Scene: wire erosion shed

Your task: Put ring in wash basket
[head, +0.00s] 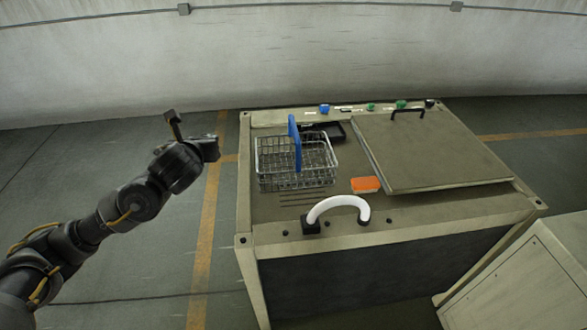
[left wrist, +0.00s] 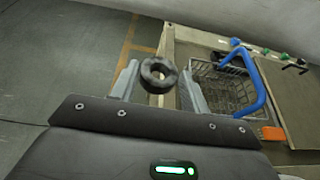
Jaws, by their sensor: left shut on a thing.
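The ring (left wrist: 158,74) is dark, thick and round, with an open hole. In the left wrist view it sits between the fingers of my left gripper (left wrist: 158,88), which is shut on it. In the head view my left gripper (head: 210,147) is raised left of the bench, and I cannot make out the ring there. The wash basket (head: 275,184) is a wire basket with an upright blue handle. It stands on the bench top, to the right of my left gripper, and also shows in the left wrist view (left wrist: 226,90). My right gripper is not in view.
The bench (head: 385,222) has a white curved handle (head: 338,202) in front of the basket and an orange block (head: 365,184) to its right. A large flat lid (head: 430,150) covers the right side. A dark tray (head: 325,130) lies behind the basket.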

